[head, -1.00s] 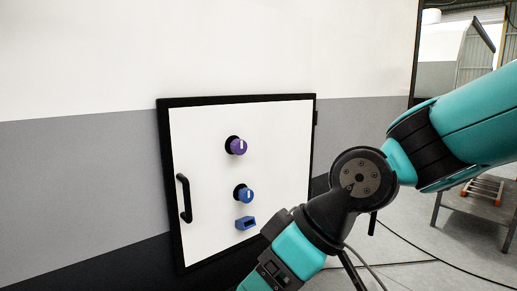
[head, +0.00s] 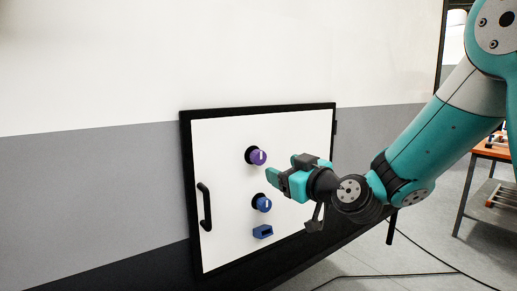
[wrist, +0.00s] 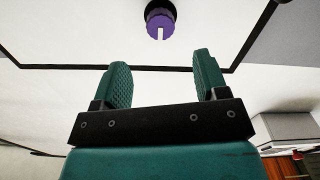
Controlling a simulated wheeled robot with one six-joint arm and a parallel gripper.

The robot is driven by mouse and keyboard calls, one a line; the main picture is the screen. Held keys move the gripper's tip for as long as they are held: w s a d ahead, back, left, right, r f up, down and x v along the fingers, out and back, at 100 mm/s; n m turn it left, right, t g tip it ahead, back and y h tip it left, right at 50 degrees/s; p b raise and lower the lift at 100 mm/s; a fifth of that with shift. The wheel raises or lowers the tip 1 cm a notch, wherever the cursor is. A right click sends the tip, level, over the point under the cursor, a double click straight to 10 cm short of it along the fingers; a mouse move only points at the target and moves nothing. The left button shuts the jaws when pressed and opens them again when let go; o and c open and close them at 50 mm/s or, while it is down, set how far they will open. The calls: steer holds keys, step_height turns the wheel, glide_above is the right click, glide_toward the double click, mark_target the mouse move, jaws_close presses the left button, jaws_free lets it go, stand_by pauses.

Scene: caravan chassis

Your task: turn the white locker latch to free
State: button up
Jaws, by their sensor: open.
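The white locker door (head: 225,225) has a black frame and sits low in the wall. It carries a purple round knob (head: 256,157) with a white mark, upright in the head view. Below it is a blue round knob (head: 262,204) with a similar white mark. No latch that is itself white shows, and I cannot tell which knob is the latch. My gripper (head: 283,171) is open and empty, just right of and slightly below the purple knob in the head view. In the wrist view the purple knob (wrist: 160,20) lies beyond the open fingers (wrist: 160,66), centred between them and apart from them.
A black handle (head: 205,207) stands at the door's left side. A metal bench (head: 485,180) with an orange top is at the right. Cables (head: 420,272) lie on the floor.

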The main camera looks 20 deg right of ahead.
mark_target(261, 159)
steer(key=p+x, duration=0.5)
steer(key=x, duration=0.4)
steer(key=shift+w+a+r, duration=0.1)
steer(key=shift+w+a, duration=0.05)
steer(key=shift+w, duration=0.15)
steer(key=shift+w+a, duration=0.1)
steer(key=shift+w, duration=0.35)
steer(key=c, duration=0.9)
